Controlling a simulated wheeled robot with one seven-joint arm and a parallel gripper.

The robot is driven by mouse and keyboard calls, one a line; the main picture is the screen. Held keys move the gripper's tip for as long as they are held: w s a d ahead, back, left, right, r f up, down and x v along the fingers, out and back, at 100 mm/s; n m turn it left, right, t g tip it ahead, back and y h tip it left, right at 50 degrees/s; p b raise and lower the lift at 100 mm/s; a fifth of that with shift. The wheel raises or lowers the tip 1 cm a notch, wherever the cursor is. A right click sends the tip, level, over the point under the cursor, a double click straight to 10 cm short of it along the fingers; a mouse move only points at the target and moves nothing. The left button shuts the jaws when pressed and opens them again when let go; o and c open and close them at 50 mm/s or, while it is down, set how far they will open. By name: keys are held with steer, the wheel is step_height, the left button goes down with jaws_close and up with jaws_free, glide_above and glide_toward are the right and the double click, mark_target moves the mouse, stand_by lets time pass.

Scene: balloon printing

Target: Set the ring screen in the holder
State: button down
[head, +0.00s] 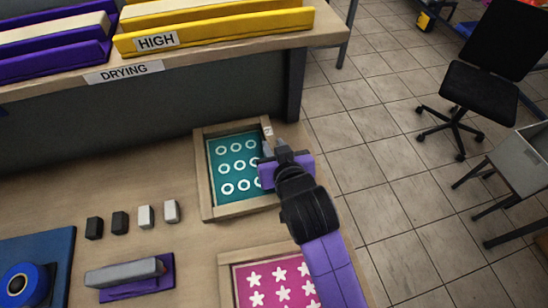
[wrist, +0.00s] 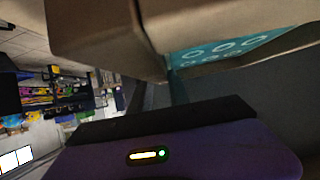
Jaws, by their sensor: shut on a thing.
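The ring screen (head: 231,163) is a wooden frame around a teal mesh with white rings. It is at the back right of the wooden table in the head view. My gripper (head: 269,151) is shut on its right frame side. The wrist view shows the frame's wood (wrist: 105,32) and part of the teal mesh (wrist: 215,48) close up, above my gripper's purple body. I cannot tell whether the screen rests on the table or is slightly raised. My gripper hides part of the right frame side. I cannot identify the holder with certainty.
A pink star screen (head: 234,262) lies nearer on the table. Several small blocks (head: 119,222), a grey bar (head: 124,273) on a purple base and a blue board (head: 52,243) are left. The drying shelf (head: 205,60) stands behind. Open floor and a chair are right.

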steer(key=shift+f, duration=2.55)
steer(key=shift+f, duration=0.1)
steer(key=c, duration=1.2)
jaws_free()
steer(key=shift+c, duration=0.2)
